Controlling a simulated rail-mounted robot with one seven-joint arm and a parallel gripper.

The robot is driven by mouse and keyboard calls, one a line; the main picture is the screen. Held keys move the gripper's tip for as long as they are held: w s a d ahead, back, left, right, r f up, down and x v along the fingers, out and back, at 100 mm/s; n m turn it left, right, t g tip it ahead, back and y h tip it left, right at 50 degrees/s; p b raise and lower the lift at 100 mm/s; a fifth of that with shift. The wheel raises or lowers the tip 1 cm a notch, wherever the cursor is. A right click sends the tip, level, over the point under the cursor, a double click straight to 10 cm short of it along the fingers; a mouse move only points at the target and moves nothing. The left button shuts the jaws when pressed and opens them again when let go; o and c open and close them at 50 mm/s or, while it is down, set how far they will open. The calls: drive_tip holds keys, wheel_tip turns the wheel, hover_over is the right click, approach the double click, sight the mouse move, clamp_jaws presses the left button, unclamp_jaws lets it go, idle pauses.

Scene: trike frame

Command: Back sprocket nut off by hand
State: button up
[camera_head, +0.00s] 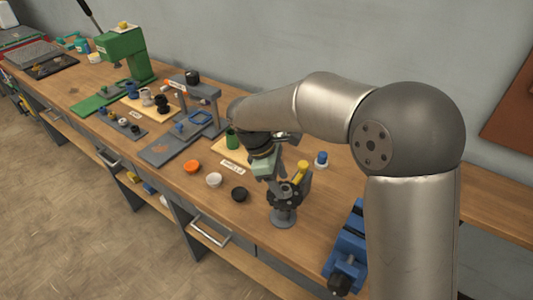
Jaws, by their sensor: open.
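A dark sprocket (284,192) sits on a grey stand with a round base (283,217) on the workbench, with a yellow part (301,170) rising just behind it. My gripper (270,179) comes down from the arm above and reaches the upper left side of the sprocket. Its fingers are open and dark. The sprocket nut is too small to make out, and the fingers partly cover the sprocket's upper left. I cannot tell whether the fingers touch the nut.
Orange (193,167), white (213,180) and black (239,194) round pieces lie left of the stand. A blue vise (348,250) is at the front right. A blue-topped white piece (321,158) stands behind. A green press (122,52) and grey fixtures fill the bench's left.

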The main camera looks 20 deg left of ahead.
drive_tip(key=v, duration=1.5)
drive_tip(key=shift+r+b, duration=0.3)
drive_tip(key=shift+b, duration=0.1)
drive_tip(key=s+d+f+m+y, duration=0.1)
drive_tip(key=s+d+m, duration=0.15)
drive_tip(key=d, duration=0.55)
drive_tip(key=s+d+f+m, duration=0.1)
drive_tip(key=d+m, duration=0.3)
drive_tip(key=d, duration=0.3)
drive_tip(key=s+d+f+m+y, duration=0.15)
drive_tip(key=d+m, duration=0.25)
drive_tip(key=d, duration=0.4)
drive_tip(key=s+d+f+m+y, duration=0.2)
drive_tip(key=s+d+f+m, duration=0.6)
drive_tip(key=s+d, duration=0.3)
drive_tip(key=shift+s+f+m, duration=0.25)
drive_tip(key=shift+s+m, duration=0.3)
